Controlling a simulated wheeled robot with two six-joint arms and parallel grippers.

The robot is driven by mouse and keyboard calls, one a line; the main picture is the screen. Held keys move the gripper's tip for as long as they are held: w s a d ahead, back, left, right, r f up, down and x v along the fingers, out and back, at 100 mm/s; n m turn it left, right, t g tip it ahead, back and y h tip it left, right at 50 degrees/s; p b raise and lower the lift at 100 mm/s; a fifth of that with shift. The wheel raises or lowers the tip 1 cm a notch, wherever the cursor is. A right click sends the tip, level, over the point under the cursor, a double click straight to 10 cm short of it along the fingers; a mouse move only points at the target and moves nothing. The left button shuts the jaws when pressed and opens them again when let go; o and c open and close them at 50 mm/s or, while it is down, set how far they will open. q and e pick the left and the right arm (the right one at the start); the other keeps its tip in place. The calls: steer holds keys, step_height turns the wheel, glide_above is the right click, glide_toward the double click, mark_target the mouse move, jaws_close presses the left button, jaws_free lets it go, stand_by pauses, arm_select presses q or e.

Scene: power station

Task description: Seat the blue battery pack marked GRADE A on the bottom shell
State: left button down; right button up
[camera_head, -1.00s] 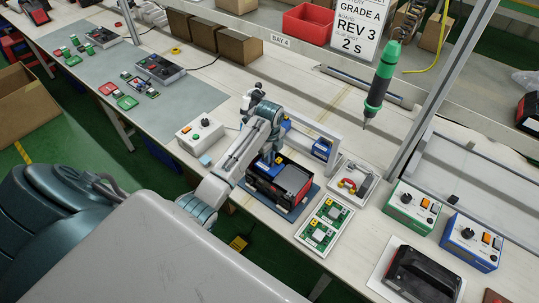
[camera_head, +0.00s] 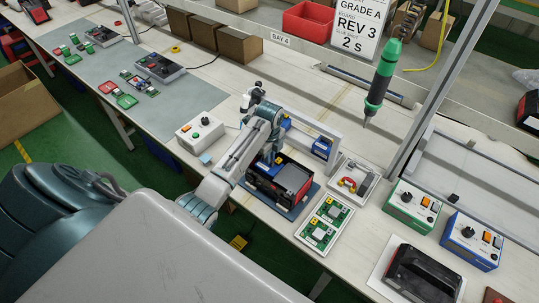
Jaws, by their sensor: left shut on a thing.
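My left gripper (camera_head: 268,155) points down over the left part of the black and red bottom shell (camera_head: 292,196). It is shut on a blue battery pack (camera_head: 264,167), which is mostly hidden by the gripper and arm. I cannot tell whether the pack touches the shell floor, and its grade mark is not readable. The shell lies on a blue mat (camera_head: 311,194). Another blue pack (camera_head: 321,148) sits in the pale rack behind, and a further blue pack (camera_head: 286,123) shows partly beside my arm. My right gripper is not in view.
A tray of green boards (camera_head: 325,223) and a tray with a red and yellow part (camera_head: 352,183) lie to the right. A green screwdriver (camera_head: 382,80) hangs behind. A white control box (camera_head: 200,133) stands to the left. The GRADE A sign (camera_head: 358,24) is at the back.

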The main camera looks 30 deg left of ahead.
arm_select(q)
steer(key=shift+f, duration=0.1)
steer(key=c, duration=1)
jaws_free()
steer(key=shift+o, duration=0.2)
step_height(320, 180, up, 3)
steer(key=p, duration=0.3)
steer(key=shift+r, duration=0.2)
steer(key=shift+r+p, duration=0.35)
steer(key=shift+r, duration=1.05)
step_height(320, 180, up, 9)
steer(key=shift+f, duration=0.2)
